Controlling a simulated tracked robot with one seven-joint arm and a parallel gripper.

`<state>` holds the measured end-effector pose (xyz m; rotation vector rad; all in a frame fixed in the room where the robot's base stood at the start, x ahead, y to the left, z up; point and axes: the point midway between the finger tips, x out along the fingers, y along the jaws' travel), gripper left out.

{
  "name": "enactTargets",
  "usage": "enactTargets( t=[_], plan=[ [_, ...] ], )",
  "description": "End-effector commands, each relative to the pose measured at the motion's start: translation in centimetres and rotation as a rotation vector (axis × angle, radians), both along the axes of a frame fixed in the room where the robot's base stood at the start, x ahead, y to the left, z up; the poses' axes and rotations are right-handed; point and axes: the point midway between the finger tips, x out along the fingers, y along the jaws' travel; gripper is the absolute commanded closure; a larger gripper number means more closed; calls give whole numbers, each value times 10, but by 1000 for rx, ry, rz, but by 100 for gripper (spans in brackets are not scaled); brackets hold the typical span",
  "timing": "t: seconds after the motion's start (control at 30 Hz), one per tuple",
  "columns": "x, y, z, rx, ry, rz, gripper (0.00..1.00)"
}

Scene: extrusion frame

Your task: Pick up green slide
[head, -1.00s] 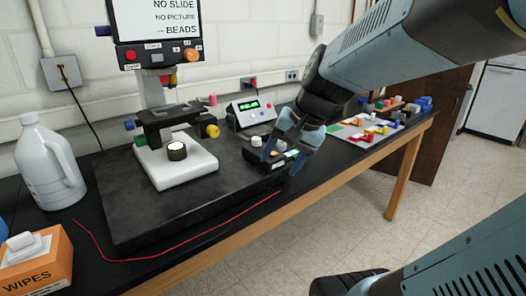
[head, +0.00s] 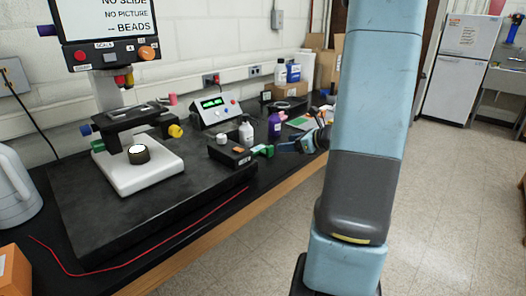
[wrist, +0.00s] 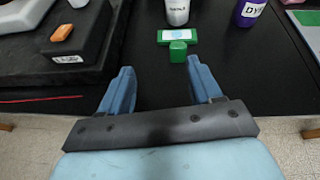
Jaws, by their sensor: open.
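The green slide (wrist: 178,36) lies on the black bench top in the wrist view. It has a pale label and a green grip block (wrist: 178,51) facing me. In the head view the green slide (head: 263,150) is beside the black block, just left of my gripper (head: 299,145). In the wrist view my gripper (wrist: 161,68) is open and empty, its two blue fingers apart. The slide lies ahead of the fingertips, roughly in line with the gap between them, not touching them.
A black block (wrist: 88,58) with an orange piece is left of the slide. A white bottle (wrist: 177,12) stands just behind it, and a purple bottle (wrist: 249,12) is behind right. The microscope (head: 135,150) stands farther left. Bare bench lies between the fingers and slide.

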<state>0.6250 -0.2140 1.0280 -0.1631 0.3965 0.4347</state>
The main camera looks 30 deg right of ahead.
Motion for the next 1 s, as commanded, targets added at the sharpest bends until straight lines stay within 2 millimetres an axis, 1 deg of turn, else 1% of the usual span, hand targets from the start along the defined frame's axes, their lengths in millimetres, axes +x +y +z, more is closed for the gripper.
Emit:
enactTargets(
  t=[0.03, 0.1, 0.2, 0.27, 0.6, 0.7, 1.0],
  plan=[
    [0, -11, -6, 30, 4, -42, 36],
    [1, -20, -10, 57, 4, -79, 36],
    [4, -26, -14, 75, 4, -105, 36],
    [10, -24, -17, 79, 5, -106, 36],
    [59, -6, -38, 76, 4, -104, 36],
    [69, -2, -43, 77, 3, -104, 36],
    [81, 3, -49, 76, 3, -105, 36]
  ],
)
